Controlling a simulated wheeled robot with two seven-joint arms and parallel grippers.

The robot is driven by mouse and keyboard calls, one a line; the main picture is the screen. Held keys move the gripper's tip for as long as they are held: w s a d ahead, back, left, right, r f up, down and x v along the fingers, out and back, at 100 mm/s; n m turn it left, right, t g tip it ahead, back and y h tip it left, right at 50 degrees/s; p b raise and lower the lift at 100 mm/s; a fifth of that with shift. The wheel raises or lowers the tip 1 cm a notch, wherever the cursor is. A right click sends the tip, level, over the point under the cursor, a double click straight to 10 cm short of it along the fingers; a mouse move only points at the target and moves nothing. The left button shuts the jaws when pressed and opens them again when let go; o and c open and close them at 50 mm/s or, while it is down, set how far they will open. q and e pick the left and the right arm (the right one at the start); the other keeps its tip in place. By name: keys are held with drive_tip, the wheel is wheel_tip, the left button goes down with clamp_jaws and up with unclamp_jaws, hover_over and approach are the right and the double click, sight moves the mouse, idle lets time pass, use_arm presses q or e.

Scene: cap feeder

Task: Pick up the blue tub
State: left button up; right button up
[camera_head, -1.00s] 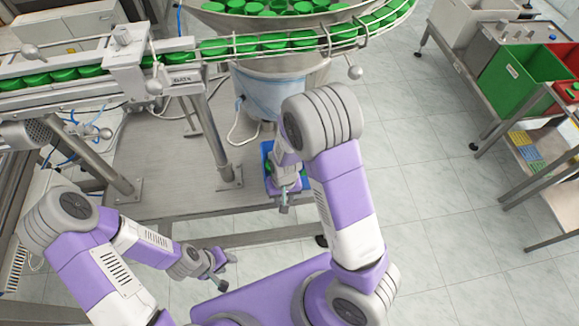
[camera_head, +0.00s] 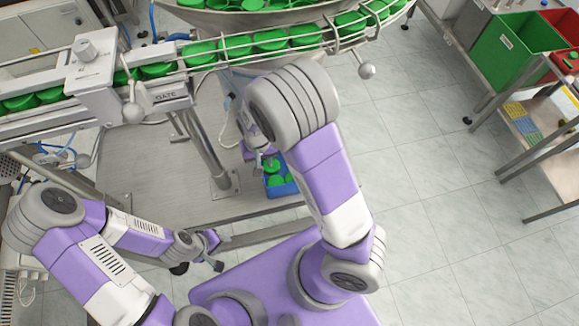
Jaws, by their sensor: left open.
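The blue tub (camera_head: 289,188) stands on the grey metal base plate (camera_head: 160,188), close to the plate's front edge. Green caps (camera_head: 272,181) lie inside it. My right arm hides part of the tub. My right gripper (camera_head: 267,163) is at the tub's far left side, mostly hidden by its own wrist. I cannot tell whether it touches the tub or how its fingers stand. My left gripper (camera_head: 215,250) is open and empty, in front of the plate, to the left of and nearer than the tub.
A conveyor (camera_head: 160,75) with green caps crosses the upper left, above the plate. The feeder bowl (camera_head: 240,18) is at the top. Metal legs (camera_head: 205,150) stand left of the tub. A green bin (camera_head: 510,48) is at upper right.

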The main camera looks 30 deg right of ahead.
drive_tip(key=f, duration=0.1)
drive_tip(key=f+b, duration=0.1)
drive_tip(key=f, duration=0.3)
drive_tip(key=shift+a+b, duration=0.35)
drive_tip(key=shift+b, duration=0.05)
clamp_jaws()
drive_tip(key=shift+w, duration=0.1)
idle(0.8)
